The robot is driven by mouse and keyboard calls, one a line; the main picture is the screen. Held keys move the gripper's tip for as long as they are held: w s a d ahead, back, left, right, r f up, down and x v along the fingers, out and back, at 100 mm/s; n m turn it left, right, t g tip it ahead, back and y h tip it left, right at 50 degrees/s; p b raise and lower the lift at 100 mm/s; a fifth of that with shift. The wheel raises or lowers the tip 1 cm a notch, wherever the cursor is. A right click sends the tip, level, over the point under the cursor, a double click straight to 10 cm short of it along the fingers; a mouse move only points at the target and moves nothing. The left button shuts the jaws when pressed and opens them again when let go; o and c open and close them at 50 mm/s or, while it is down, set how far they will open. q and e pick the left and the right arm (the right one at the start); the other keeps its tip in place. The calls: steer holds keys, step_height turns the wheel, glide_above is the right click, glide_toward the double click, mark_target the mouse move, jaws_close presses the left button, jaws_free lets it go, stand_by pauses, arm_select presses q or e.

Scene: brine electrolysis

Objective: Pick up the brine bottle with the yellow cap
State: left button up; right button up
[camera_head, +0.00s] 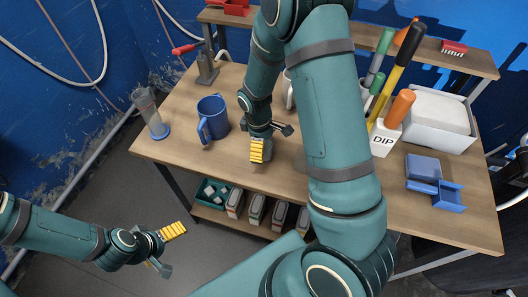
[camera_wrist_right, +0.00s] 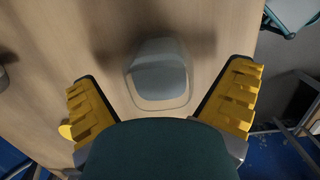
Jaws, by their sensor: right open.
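No bottle with a yellow cap can be made out in either view. My right gripper (camera_head: 273,143) is open over the middle of the table, fingers pointing down. The right wrist view shows its two yellow-padded fingers (camera_wrist_right: 160,78) spread wide, with a grey, translucent vessel (camera_wrist_right: 158,72) on the wood between and beyond them. I cannot tell whether this vessel is the brine bottle; no cap shows on it. In the head view my right arm hides much of the table's middle. My left gripper (camera_head: 170,249) is open and empty, off the table's front left.
A blue mug (camera_head: 212,118) and a clear cylinder (camera_head: 149,113) stand left on the table (camera_head: 180,140). Right are a DIP holder (camera_head: 384,140) with tall tools, a white box (camera_head: 437,120) and blue trays (camera_head: 434,182). A green crate (camera_head: 211,194) and several containers fill the lower shelf.

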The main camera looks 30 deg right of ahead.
steer(key=shift+s+d+f, duration=0.1)
steer(key=shift+d+f, duration=0.05)
steer(key=shift+f, duration=0.75)
steer(key=shift+c, duration=0.3)
steer(key=c, duration=1.3)
steer(key=shift+r, duration=0.15)
